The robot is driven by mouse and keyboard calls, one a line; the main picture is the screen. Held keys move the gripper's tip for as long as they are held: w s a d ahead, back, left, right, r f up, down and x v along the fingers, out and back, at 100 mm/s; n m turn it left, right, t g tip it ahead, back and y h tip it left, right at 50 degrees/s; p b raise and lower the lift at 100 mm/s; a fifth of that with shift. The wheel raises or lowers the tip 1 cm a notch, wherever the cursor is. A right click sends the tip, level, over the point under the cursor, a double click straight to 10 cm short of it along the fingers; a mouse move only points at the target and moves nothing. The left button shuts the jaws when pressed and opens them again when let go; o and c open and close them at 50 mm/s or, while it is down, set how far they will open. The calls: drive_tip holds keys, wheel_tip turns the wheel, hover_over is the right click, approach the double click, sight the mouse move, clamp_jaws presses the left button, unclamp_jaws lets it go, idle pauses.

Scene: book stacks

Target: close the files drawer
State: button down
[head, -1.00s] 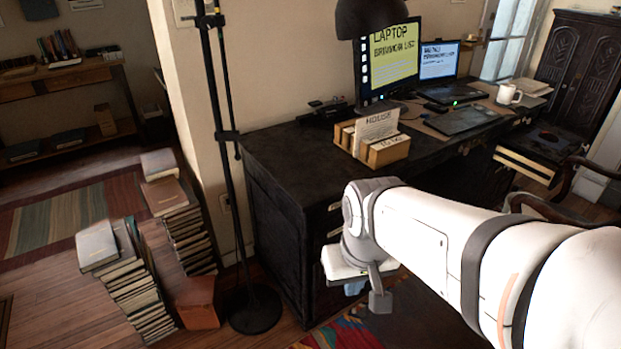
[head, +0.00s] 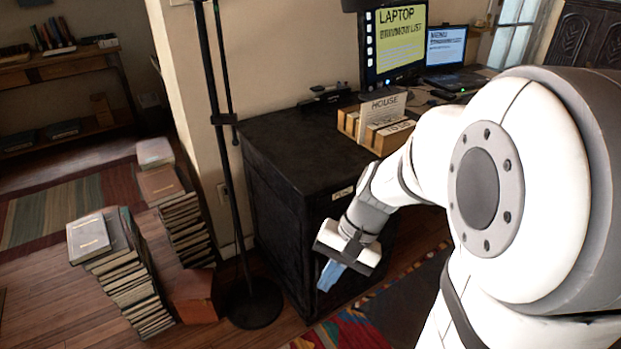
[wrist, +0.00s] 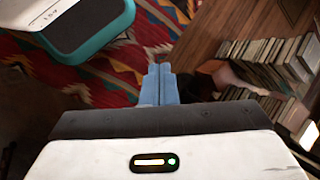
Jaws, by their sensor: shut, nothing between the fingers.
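The dark desk (head: 300,165) stands against the wall in the head view, its drawer front facing right and toward me. A small pale label (head: 342,193) shows near the top of that front. My arm covers much of the front, so I cannot tell which drawer is the files drawer or how far it stands out. My gripper (head: 330,277) is low beside the desk's front corner, pointing down, with its blue fingers together and empty. In the wrist view the shut fingers (wrist: 160,84) are over the rug and hold nothing; no drawer is recognisable there.
Tall book stacks (head: 118,275) stand on the floor at left, beside a black floor lamp pole (head: 225,150) with a round base (head: 254,305). A patterned rug (head: 345,325) lies before the desk. A card holder (head: 385,135) and a monitor (head: 395,45) stand on the desk.

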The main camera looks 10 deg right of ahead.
drive_tip(key=w+d+f+m+t+y+b, duration=0.4)
drive_tip(key=w+f+m, duration=0.3)
drive_tip(key=f, duration=0.2)
drive_tip(key=w+d+f+m+t+y+b, duration=0.3)
drive_tip(key=w+f+m+t+y+b, duration=0.15)
drive_tip(key=w+f+m, duration=0.3)
drive_tip(key=w+d+f+m+t+h+b, duration=0.2)
drive_tip(key=d+f+m+t+h, duration=0.3)
drive_tip(key=d+f, duration=0.4)
drive_tip(key=w+d+f+m+t+h+b, duration=0.25)
drive_tip(key=d+f+m+t, duration=0.25)
drive_tip(key=d+f+m, duration=0.3)
drive_tip(key=w+a+b, duration=0.2)
drive_tip(key=w, duration=0.4)
drive_tip(key=w+a+n+b, duration=0.1)
drive_tip(key=w+b, duration=0.1)
drive_tip(key=w, duration=0.4)
drive_tip(key=shift+w+a+f+b, duration=0.15)
drive_tip(key=shift+a+f+b, duration=0.2)
drive_tip(key=shift+f+b, duration=0.05)
